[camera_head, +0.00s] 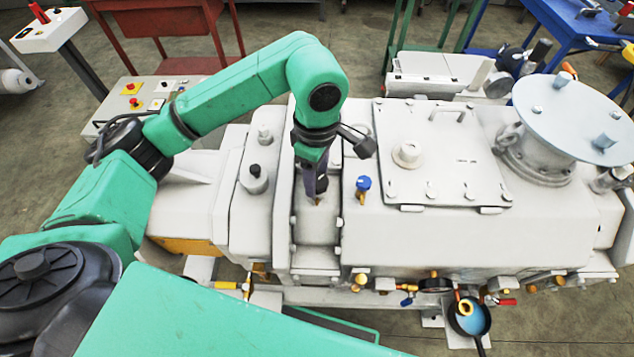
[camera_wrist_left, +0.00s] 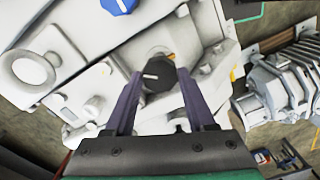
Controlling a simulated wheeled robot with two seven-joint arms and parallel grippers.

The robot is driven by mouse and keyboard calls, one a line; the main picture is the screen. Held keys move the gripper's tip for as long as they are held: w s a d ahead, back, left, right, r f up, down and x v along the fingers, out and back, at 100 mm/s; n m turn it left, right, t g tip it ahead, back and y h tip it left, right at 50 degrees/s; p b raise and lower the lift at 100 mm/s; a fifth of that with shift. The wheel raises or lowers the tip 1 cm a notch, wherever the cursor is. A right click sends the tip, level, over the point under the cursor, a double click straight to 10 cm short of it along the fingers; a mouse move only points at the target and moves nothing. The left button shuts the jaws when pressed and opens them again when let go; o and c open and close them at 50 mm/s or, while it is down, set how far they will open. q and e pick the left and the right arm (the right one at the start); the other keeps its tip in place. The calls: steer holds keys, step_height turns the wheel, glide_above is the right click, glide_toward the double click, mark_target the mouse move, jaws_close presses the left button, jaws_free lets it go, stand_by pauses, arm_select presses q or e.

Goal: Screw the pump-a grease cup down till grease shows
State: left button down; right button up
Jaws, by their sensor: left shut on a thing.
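My left gripper (camera_head: 317,193) reaches down from above onto the pale grey pump housing. In the left wrist view, its two purple fingers (camera_wrist_left: 158,74) are closed on either side of a black round cap with a white line (camera_wrist_left: 157,79), which looks like a grease cup's cap. I cannot make out any grease. My right gripper is out of view.
A bolted cover plate with a knob (camera_head: 408,153) lies right of the blue cup. A large round flange (camera_head: 572,115) rises at the right. A black-capped fitting (camera_head: 255,172) stands left of the gripper.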

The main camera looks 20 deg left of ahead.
mark_target(317, 179)
arm_select(q)
steer(key=m+b, duration=0.3)
steer(key=shift+w+f+b, duration=0.1)
steer(key=shift+f+b, duration=0.05)
steer(key=shift+b, duration=0.2)
steer(key=shift+r+m+b, duration=0.25)
steer(key=shift+m+b, duration=0.9)
steer(key=shift+m, duration=0.55)
steer(key=shift+c, duration=1.2)
jaws_free()
step_height(317, 179, up, 15)
steer(key=p, duration=0.3)
steer(key=shift+f, duration=0.2)
